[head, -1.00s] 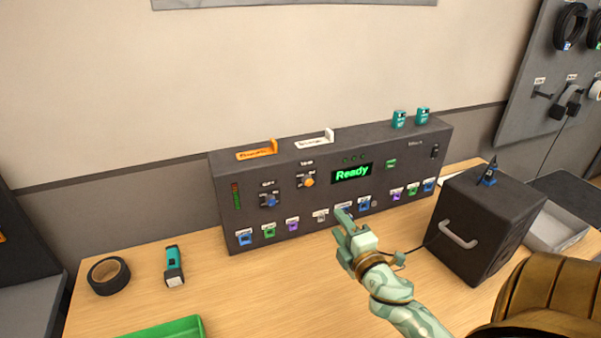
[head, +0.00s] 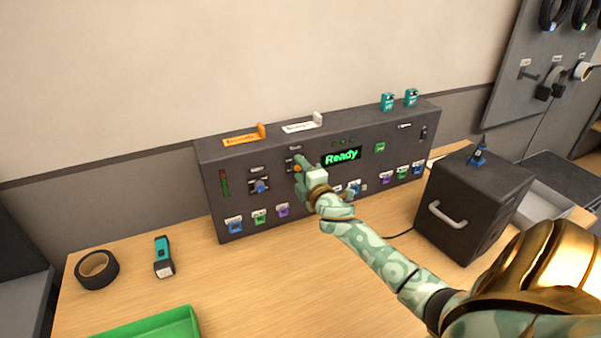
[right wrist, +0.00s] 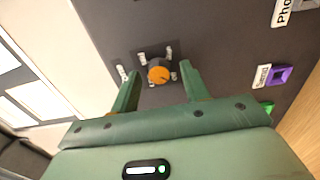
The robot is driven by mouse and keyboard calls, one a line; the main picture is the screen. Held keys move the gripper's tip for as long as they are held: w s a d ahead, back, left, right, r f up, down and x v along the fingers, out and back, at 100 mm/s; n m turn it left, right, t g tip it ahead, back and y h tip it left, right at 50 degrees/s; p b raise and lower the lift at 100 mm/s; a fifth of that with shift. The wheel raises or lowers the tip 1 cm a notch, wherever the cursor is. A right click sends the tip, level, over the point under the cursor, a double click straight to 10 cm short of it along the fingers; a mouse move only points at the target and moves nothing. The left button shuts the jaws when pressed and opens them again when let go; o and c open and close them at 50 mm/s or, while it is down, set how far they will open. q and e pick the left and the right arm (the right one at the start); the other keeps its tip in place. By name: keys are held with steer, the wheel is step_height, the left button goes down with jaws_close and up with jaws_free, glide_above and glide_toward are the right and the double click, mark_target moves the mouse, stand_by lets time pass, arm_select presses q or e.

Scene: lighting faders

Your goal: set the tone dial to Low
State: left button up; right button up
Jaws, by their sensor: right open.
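The dark control panel (head: 312,195) stands on the wooden table, its display lit green with "Ready". The dial with the orange cap (head: 296,168) is on its upper front, right of a blue-capped dial (head: 260,186); its small label is too blurred to read surely. My right gripper (head: 303,169) is at the orange dial and partly covers it. In the right wrist view the orange dial (right wrist: 159,75) lies between the open fingertips (right wrist: 160,70), with gaps on both sides. Small position labels surround the dial, unreadable here. My left gripper is not in view.
A dark box (head: 458,215) with a handle stands right. The table's front middle is clear.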

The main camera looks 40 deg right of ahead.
steer(key=shift+w, duration=0.1)
steer(key=c, duration=1)
steer(key=m+p, duration=0.1)
steer(key=m, duration=0.3)
steer(key=shift+p, duration=0.3)
steer(key=m+p, duration=0.2)
steer(key=m, duration=0.2)
steer(key=shift+r+m, duration=0.1)
steer(key=shift+m, duration=0.2)
steer(key=shift+m+p, duration=2.7)
steer(key=shift+m, duration=1.8)
